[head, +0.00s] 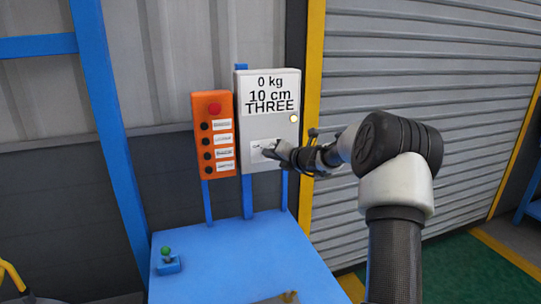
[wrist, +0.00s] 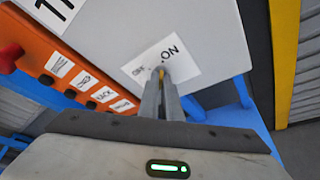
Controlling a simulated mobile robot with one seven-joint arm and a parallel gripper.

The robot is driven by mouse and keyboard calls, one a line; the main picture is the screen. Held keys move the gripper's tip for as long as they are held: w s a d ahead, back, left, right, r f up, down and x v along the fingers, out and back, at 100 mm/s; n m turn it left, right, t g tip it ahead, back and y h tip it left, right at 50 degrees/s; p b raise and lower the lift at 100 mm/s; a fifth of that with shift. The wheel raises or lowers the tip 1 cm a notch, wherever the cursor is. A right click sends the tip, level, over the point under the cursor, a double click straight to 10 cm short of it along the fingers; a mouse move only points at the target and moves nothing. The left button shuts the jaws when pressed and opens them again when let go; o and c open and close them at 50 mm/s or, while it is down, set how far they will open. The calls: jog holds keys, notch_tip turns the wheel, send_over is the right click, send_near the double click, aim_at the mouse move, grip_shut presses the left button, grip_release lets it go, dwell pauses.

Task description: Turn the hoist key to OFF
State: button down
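The hoist key shows in the wrist view as a small yellowish piece (wrist: 161,71) at the white label (wrist: 185,65) on the grey control box. In the head view my gripper (head: 268,152) reaches from the right to the lower part of the grey box (head: 262,125) and hides the key. Which way the key points is hard to tell.
An orange button box (head: 206,178) with a red button stands just left of the grey box. The grey box's display reads 0 kg, 10 cm, THREE. Below is a blue table (head: 215,255) with a small green-knobbed joystick (head: 167,262). A yellow post (head: 312,70) stands to the right.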

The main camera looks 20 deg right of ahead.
jog(key=shift+a+n+b, duration=0.1)
jog(key=shift+n+b, duration=0.2)
jog(key=shift+a+n+h+b, duration=0.15)
jog(key=shift+n+h+b, duration=1.2)
jog(key=shift+n+b, duration=0.85)
jog(key=shift+a+n+h+b, duration=0.15)
jog(key=shift+n+h+b, duration=1.3)
jog(key=shift+b, duration=1.35)
jog(key=shift+a+n+h+b, duration=0.15)
jog(key=shift+n+h+b, duration=1.05)
jog(key=shift+n+b, duration=1.1)
jog(key=shift+r+b, duration=0.1)
jog(key=shift+b, duration=0.2)
jog(key=c, duration=2)
grip_release()
jog(key=shift+d, duration=0.1)
jog(key=shift+w, duration=0.1)
